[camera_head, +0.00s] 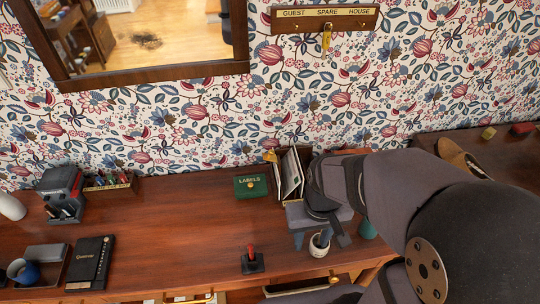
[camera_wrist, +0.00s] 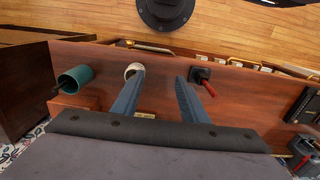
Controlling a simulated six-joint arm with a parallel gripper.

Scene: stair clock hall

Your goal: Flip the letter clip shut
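An upright letter holder (camera_head: 278,180) with pale letters (camera_head: 291,175) stands at the back of the desk, against the wall. A small yellow-orange piece shows at its upper left; I cannot tell whether it is the letter clip. A black base with a red upright lever (camera_head: 252,262) stands near the desk's front; it also shows in the wrist view (camera_wrist: 203,78). No part is clearly recognisable as the clip. My gripper (camera_head: 312,243) is open and apparently empty, in front of the letter holder and right of the red lever. Its two fingers (camera_wrist: 158,80) are well apart.
A white cup (camera_head: 319,247) is close by my fingers, with a green cup (camera_head: 367,229) to its right. A green LABELS box (camera_head: 251,187) sits left of the letter holder. A black notebook (camera_head: 90,262) lies at left. The desk's middle left is clear.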

